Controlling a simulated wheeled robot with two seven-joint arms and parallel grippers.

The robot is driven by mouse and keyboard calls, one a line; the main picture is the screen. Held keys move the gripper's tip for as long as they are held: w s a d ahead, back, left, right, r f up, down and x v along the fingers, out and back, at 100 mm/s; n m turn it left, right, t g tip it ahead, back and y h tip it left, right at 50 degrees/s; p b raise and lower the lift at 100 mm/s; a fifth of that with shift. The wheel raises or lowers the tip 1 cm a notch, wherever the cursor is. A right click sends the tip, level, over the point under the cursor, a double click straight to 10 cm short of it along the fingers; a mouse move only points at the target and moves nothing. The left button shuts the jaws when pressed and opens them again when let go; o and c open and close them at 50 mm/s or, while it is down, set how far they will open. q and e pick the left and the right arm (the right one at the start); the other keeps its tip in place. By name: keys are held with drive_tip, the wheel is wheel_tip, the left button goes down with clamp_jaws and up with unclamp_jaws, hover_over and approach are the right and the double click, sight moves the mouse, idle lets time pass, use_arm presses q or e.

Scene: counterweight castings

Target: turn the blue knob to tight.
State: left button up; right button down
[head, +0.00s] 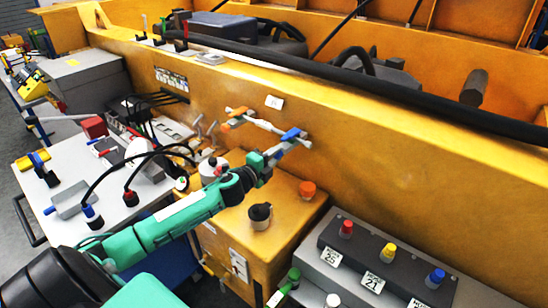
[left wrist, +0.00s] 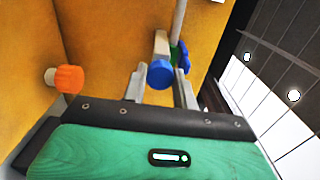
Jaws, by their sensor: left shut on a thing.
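The blue knob (head: 292,134) sits at the right end of a pale pipe fitting on the yellow wall. My left gripper (head: 281,148) reaches up to it from the lower left and is shut on it. In the left wrist view the blue knob (left wrist: 160,75) shows between the two grey fingers (left wrist: 160,88). No mark for tight can be read, so I cannot tell how far the knob is turned. My right gripper is not in view.
Below stands a yellow box with an orange cap (head: 307,189) and a black cap (head: 260,213). A grey button panel (head: 385,262) is at lower right, a white cart (head: 70,190) at left.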

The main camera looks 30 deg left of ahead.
use_arm(q)
drive_tip(key=shift+f, duration=0.1)
idle(0.5)
drive_tip(key=o, duration=1)
drive_tip(key=shift+c, duration=0.2)
drive_tip(key=shift+s, duration=0.1)
drive_tip(key=shift+s+m, duration=0.25)
drive_tip(key=shift+m, duration=0.05)
drive_tip(key=s+a+b, duration=0.1)
drive_tip(key=s+b, duration=0.4)
drive_tip(key=s, duration=0.8)
